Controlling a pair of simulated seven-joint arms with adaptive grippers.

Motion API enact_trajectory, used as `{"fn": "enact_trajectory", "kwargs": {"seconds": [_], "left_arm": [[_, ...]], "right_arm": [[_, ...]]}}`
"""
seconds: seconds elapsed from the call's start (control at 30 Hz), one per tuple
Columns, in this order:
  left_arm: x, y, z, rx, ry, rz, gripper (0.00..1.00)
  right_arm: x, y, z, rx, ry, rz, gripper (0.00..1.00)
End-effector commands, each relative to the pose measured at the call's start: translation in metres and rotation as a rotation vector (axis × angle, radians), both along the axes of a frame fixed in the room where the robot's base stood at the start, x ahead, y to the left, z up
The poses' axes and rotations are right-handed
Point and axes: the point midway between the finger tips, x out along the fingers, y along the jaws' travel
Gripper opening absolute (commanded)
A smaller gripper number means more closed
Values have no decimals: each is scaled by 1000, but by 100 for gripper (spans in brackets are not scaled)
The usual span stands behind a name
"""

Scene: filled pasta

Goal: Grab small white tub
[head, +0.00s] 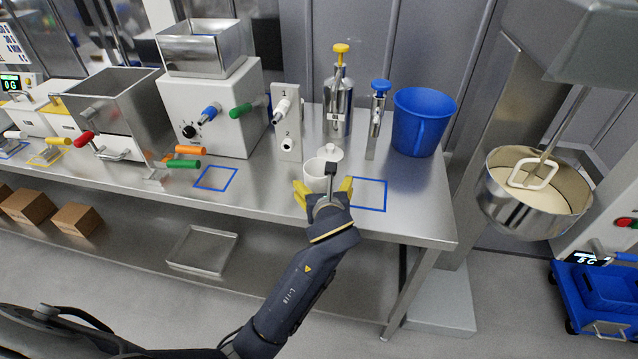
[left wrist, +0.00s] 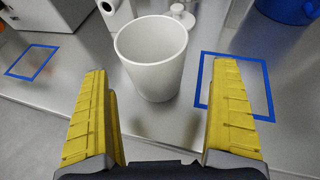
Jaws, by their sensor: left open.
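The small white tub (head: 315,170) stands upright on the steel table near its front edge. My left gripper (head: 323,190) is just in front of it in the head view and hides part of it. In the left wrist view the tub (left wrist: 153,60) is open-topped and looks empty. It stands beyond the open yellow fingers of the left gripper (left wrist: 163,110), roughly between their lines, and they do not visibly touch it. My right gripper is not in view.
A blue-taped square (head: 370,194) lies right of the tub, another (head: 215,178) left. A white lidded piece (head: 330,153) stands close behind the tub. A steel pump dispenser (head: 338,105) and a blue bucket (head: 422,120) stand farther back. A mixer bowl (head: 535,210) is at right.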

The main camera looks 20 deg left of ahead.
Motion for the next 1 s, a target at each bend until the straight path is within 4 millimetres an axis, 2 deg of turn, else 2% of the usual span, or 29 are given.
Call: {"fn": "enact_trajectory", "kwargs": {"seconds": [0.3,0.5,0.83,1.0], "left_arm": [[25,18,-12,2,0,2,95],[40,22,-18,0,-1,0,95],[42,23,-20,0,0,0,94],[42,23,-20,0,0,0,75]], "right_arm": [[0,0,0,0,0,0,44],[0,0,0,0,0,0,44],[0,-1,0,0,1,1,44],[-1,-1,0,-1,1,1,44]]}}
